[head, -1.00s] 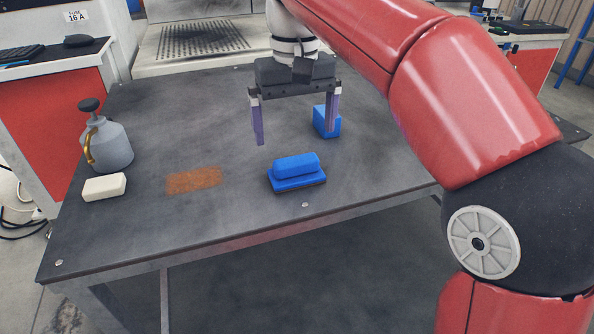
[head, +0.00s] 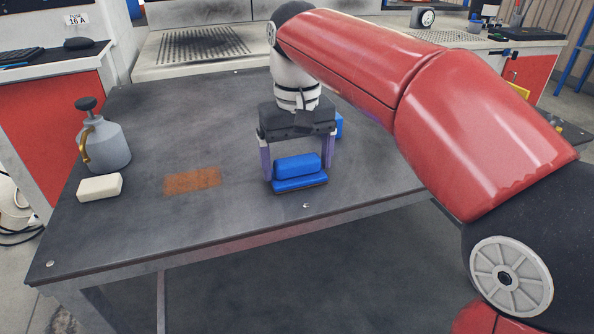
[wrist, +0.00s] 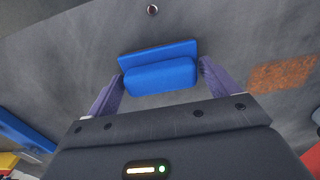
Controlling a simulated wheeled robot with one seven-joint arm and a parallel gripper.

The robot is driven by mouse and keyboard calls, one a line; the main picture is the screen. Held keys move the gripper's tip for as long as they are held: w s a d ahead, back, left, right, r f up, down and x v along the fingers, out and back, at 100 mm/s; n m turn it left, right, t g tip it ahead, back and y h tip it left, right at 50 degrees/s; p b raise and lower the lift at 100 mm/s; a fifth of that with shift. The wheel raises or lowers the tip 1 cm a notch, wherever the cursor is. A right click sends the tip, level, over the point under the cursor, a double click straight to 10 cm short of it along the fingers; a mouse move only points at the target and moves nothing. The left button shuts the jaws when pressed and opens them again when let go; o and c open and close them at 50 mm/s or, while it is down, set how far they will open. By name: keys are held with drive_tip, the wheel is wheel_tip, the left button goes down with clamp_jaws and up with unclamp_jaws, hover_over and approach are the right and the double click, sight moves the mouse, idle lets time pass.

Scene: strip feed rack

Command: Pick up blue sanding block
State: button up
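The blue sanding block (head: 298,168) lies on the dark table near its front edge. It has a wider flat base with a dark underside and a rounded handle on top. My gripper (head: 298,165) is lowered at the block, with its purple fingers near the block's two ends. In the wrist view the block (wrist: 160,75) shows between the finger tips, and my gripper (wrist: 160,80) is open. A small gap shows at the left finger; the right finger is very close to the handle's end.
A plain blue block (head: 339,126) stands behind my gripper, partly hidden. A brown patch (head: 192,181) lies left of the sanding block. A white block (head: 100,187) and a grey pump bottle (head: 103,143) stand at the table's left. The table's middle left is clear.

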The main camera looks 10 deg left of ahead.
drive_tip(key=c, duration=0.3)
drive_tip(key=shift+r, duration=0.15)
